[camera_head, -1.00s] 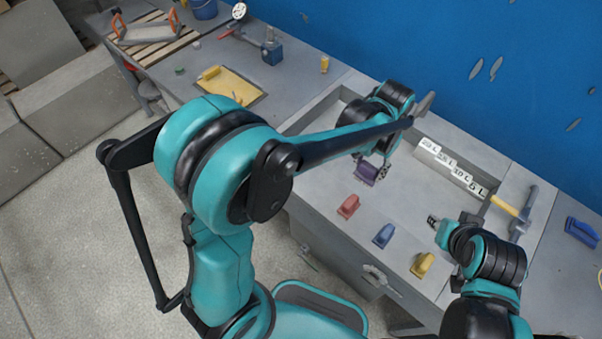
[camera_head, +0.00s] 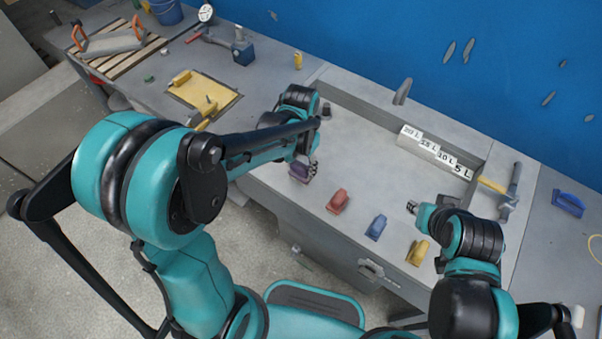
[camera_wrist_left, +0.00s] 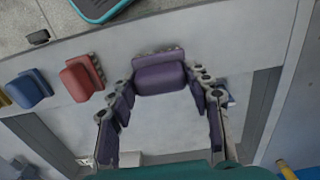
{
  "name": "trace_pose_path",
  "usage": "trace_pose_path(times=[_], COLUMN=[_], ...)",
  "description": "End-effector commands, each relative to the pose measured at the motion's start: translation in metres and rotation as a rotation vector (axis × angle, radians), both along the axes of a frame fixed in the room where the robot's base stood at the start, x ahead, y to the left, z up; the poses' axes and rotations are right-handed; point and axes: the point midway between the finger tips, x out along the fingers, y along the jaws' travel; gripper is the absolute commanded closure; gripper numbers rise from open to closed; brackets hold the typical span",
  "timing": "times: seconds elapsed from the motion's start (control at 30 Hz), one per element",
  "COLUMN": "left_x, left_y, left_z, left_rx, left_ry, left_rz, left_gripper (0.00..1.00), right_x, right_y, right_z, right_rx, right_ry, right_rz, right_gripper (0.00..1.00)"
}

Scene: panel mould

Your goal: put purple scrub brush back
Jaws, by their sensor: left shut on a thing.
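The purple scrub brush (camera_head: 299,173) is at the left end of a row of brushes along the front edge of the bench. My left gripper (camera_head: 309,167) is shut on it. In the left wrist view the brush (camera_wrist_left: 160,77) sits between the two fingertips of the gripper (camera_wrist_left: 162,82). It lines up there with the red brush. I cannot tell whether it touches the surface below. My right gripper (camera_head: 411,207) hangs over the bench behind the blue and yellow brushes, apart from them. Its jaws are too small to read.
The red brush (camera_head: 338,201), blue brush (camera_head: 376,228) and yellow brush (camera_head: 418,252) stand in the row to the right. A labelled block (camera_head: 436,151) lies at the back. The middle of the bench is clear.

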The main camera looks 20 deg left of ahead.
Motion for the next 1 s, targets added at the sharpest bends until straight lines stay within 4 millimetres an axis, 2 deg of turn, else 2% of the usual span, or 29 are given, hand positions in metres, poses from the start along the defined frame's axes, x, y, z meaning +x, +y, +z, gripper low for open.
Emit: trace_pose_path(times=[0.23, 0.63, 0.67, 0.7, 1.0], left_x=[0.0, 0.0, 0.0, 0.0, 0.0], left_y=[0.0, 0.0, 0.0, -0.001, -0.001], left_z=[-0.037, -0.041, -0.04, -0.039, -0.039], left_rx=[0.0, 0.0, 0.0, 0.0, 0.0], left_ry=[0.0, 0.0, 0.0, 0.0, 0.0], left_rz=[0.0, 0.0, 0.0, 0.0, 0.0], left_gripper=[0.78, 0.78, 0.43, 0.32, 0.3], right_x=[0.0, 0.0, 0.0, 0.0, 0.0], right_y=[0.0, 0.0, 0.0, 0.0, 0.0], right_z=[-0.017, -0.02, -0.019, -0.019, -0.018], right_rx=[0.0, 0.0, 0.0, 0.0, 0.0], right_ry=[0.0, 0.0, 0.0, 0.0, 0.0], right_rz=[0.0, 0.0, 0.0, 0.0, 0.0], right_gripper=[0.69, 0.69, 0.69, 0.69, 0.69])
